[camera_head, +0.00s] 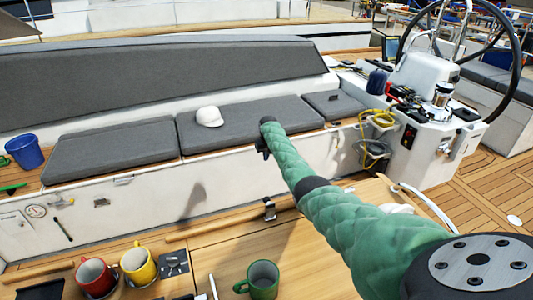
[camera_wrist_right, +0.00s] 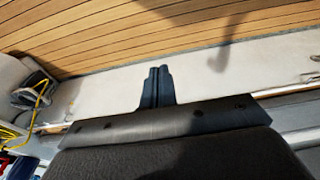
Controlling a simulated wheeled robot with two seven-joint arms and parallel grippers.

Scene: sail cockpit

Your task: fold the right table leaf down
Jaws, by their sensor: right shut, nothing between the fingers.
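The wooden table (camera_head: 310,248) fills the bottom of the head view, with a raised rail (camera_head: 215,229) along its far edge. I cannot tell where the right leaf begins, as my right arm covers much of that side. A dark metal fitting (camera_head: 269,209) sits by the rail. My right gripper (camera_head: 263,148) is beyond the table, in front of the grey bench cushions. In the right wrist view its dark fingers (camera_wrist_right: 157,78) are together and empty, with the white bench side and plank floor behind them. My left gripper is out of view.
A red mug (camera_head: 93,274), a yellow mug (camera_head: 138,264) and a green mug (camera_head: 261,279) stand on the table. A white cap (camera_head: 209,116) lies on the bench cushion (camera_head: 245,120).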

